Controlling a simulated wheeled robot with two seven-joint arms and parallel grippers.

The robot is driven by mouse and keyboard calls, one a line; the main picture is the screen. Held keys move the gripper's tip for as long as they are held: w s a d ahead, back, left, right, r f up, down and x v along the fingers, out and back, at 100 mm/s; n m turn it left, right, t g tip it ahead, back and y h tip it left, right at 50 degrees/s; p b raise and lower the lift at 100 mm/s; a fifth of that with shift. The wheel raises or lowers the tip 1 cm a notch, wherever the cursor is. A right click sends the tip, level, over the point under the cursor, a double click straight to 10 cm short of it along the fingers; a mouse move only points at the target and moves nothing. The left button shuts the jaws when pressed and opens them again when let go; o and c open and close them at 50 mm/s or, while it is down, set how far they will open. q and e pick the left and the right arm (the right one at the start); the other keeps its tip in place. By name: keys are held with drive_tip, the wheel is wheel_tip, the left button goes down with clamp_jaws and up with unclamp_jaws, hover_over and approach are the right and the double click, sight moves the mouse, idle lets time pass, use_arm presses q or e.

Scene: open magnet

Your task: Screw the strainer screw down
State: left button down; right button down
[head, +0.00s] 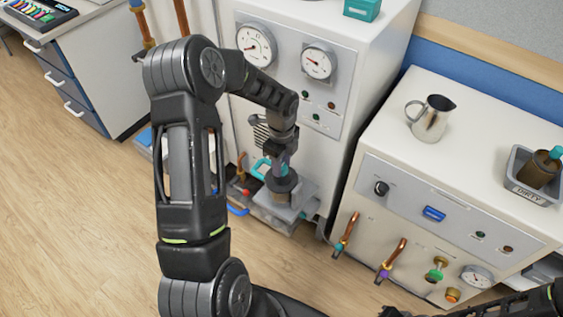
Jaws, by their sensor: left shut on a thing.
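My left arm reaches across the middle of the head view to the low front of the tall white cabinet. My left gripper (284,168) points down and is shut on the strainer screw, which I take to be the dark round piece (283,183) at its tips. The fingers and wrist hide most of its top. It sits over a grey metal block (282,207) by the cabinet's foot. A teal curved part (261,168) shows just left of the gripper. My right arm shows only in part at the bottom right edge; its gripper's state is unclear.
Two gauges (256,45) are on the tall cabinet (350,120). A blue-handled part (237,208) and copper pipe (241,165) are left of the block. The right-hand counter (450,155) holds a metal jug (431,119) and a "DIRTY" tray (526,192). Copper taps (347,234) project from its front.

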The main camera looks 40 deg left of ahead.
idle(0.4)
use_arm(q)
drive_tip(key=c, duration=1)
unclamp_jaws()
wheel_tip(320, 180, up, 8)
drive_tip(key=shift+f+p, duration=0.1)
drive_tip(key=shift+p, duration=0.2)
